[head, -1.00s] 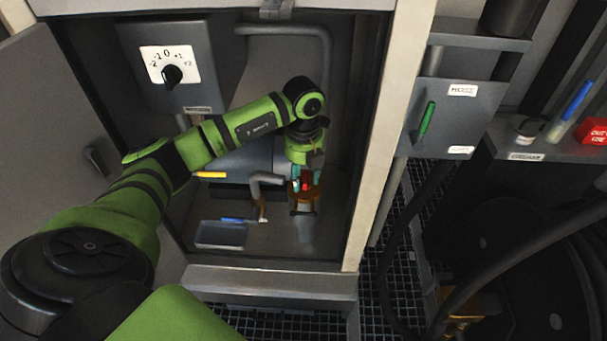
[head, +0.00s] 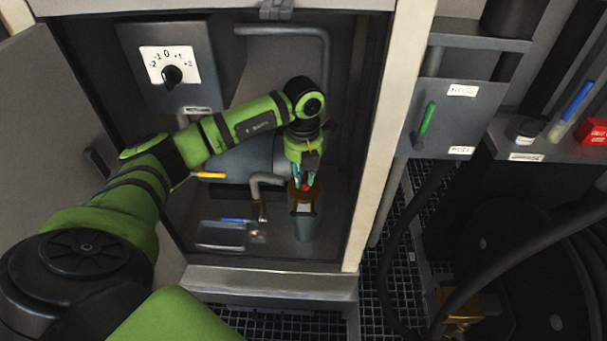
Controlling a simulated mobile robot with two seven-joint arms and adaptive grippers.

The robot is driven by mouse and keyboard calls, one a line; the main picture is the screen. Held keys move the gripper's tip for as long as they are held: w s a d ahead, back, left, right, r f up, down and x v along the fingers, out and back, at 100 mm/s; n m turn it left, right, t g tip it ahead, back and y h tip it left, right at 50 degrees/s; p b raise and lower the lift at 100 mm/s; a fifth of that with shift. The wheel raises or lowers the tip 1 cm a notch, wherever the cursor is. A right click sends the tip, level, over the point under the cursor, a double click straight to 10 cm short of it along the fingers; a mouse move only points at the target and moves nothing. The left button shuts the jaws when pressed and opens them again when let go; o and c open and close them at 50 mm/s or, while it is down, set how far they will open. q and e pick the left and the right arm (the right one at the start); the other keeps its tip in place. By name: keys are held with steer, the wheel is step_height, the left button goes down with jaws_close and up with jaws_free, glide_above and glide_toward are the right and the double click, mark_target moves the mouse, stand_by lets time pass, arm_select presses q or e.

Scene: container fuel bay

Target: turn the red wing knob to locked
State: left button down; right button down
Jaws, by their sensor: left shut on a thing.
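The red wing knob (head: 306,187) sits on top of a brown-collared grey cylinder (head: 305,225) inside the open cabinet. Only a small red part of the knob shows between my fingers. My left gripper (head: 304,184) comes down from above and is shut on the knob. The fingers hide most of the knob, so I cannot tell which way its wings point. My right gripper is not in view.
A bent grey pipe (head: 264,181) stands just left of the cylinder. A grey tray (head: 221,235) and a blue-handled tool (head: 237,220) lie on the cabinet floor. A dial panel (head: 170,68) is on the back wall. The cabinet's pale right post (head: 392,130) stands close by.

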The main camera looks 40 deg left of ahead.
arm_select(q)
steer(key=m, duration=0.3)
steer(key=shift+m, duration=0.3)
steer(key=m, duration=0.4)
steer(key=shift+w+m+b, duration=0.15)
steer(key=shift+m+b, duration=0.15)
steer(key=shift+b, duration=0.05)
steer(key=m, duration=0.3)
steer(key=shift+m, duration=0.3)
steer(key=shift+w+m+b, duration=0.1)
steer(key=shift+m+b, duration=0.25)
steer(key=shift+m, duration=1.35)
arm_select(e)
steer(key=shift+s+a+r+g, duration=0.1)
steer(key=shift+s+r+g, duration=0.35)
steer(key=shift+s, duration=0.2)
arm_select(q)
steer(key=shift+d+m, duration=0.1)
steer(key=shift+m, duration=0.2)
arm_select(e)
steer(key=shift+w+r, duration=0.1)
